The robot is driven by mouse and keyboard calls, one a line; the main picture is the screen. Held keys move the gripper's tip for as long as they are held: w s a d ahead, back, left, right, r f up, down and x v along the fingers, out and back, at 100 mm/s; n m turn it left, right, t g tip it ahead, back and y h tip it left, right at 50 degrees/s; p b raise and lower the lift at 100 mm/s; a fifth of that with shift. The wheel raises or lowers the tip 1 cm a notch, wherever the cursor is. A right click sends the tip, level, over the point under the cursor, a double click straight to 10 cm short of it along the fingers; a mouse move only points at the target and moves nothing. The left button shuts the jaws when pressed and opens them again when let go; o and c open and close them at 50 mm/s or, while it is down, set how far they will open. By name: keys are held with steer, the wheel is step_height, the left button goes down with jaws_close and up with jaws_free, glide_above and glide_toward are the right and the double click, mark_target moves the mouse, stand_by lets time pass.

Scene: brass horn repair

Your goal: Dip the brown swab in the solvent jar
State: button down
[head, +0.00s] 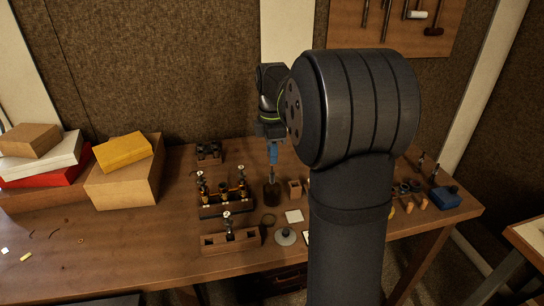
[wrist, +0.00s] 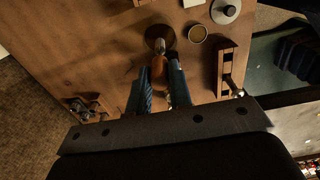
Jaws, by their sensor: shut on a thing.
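My gripper (head: 272,154) points down with its blue fingers shut on the brown swab (wrist: 158,66). In the wrist view the swab's orange-brown handle sits between the two fingertips. The dark brown solvent jar (head: 272,194) stands on the bench directly below my gripper. It also shows in the wrist view (wrist: 153,32) as a dark round shape past the fingertips. The swab's lower end lines up with the jar's mouth and overlaps it in both views. I cannot tell how deep the tip reaches.
A wooden rack with brass parts (head: 226,207) stands left of the jar, and a wooden block (head: 231,241) in front of it. A grey disc (head: 285,238) lies in front.

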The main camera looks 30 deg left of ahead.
steer(key=shift+r, duration=4.2)
steer(key=shift+w+d, duration=0.1)
steer(key=w+d+f+m, duration=0.2)
steer(key=w+d+m, duration=0.2)
steer(key=d+m, duration=0.5)
steer(key=w+d+f+m, duration=0.1)
steer(key=w+d+m, duration=0.3)
steer(key=d+m, duration=0.5)
steer(key=w+d+f+m, duration=0.2)
steer(key=w+d+m, duration=0.3)
steer(key=d, duration=1.3)
steer(key=m, duration=0.4)
steer(key=shift+f, duration=0.35)
